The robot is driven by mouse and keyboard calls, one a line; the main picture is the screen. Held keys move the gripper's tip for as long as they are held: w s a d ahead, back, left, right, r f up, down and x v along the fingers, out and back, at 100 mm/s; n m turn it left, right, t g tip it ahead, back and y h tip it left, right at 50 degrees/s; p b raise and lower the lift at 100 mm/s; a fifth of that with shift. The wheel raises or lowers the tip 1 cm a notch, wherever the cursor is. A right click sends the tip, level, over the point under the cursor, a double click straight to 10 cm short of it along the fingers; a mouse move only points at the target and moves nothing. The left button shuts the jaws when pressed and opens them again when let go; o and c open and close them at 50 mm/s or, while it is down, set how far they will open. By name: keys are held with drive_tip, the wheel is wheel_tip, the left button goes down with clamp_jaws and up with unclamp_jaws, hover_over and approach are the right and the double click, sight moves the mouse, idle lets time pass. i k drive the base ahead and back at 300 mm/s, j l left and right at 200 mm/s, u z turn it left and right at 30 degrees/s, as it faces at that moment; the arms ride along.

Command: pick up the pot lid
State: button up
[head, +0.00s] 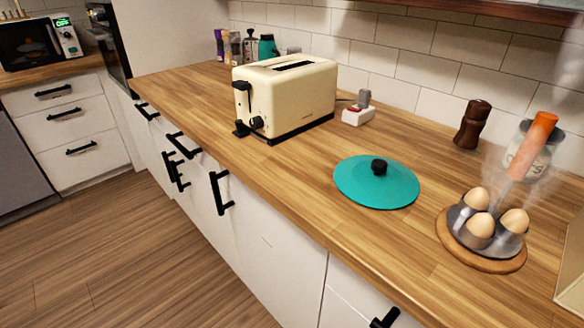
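The pot lid (357,186) is a round, flat teal disc with a black knob (379,166) on top. It lies knob up on the wooden counter, near the front edge, right of the middle of the head view. Nothing covers it. My gripper is not in view.
A cream toaster (290,100) stands behind and left of the lid. An egg holder with eggs on a round wooden board (455,255) sits to its right. A brown pepper mill (472,125) and a jar (530,155) stand farther back. The counter (300,185) around the lid is bare.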

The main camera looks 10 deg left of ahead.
sight(374, 181)
drive_tip(key=u, duration=0.2)
drive_tip(key=z, duration=1.4)
drive_tip(key=k+j, duration=0.15)
drive_tip(key=j, duration=0.2)
drive_tip(key=k+j, duration=0.2)
drive_tip(key=j, duration=0.2)
drive_tip(key=k+j+u, duration=0.15)
drive_tip(key=j+u, duration=0.2)
drive_tip(key=k+j+u, duration=0.1)
drive_tip(key=j+u, duration=0.6)
drive_tip(key=u, duration=0.5)
drive_tip(key=k, duration=0.05)
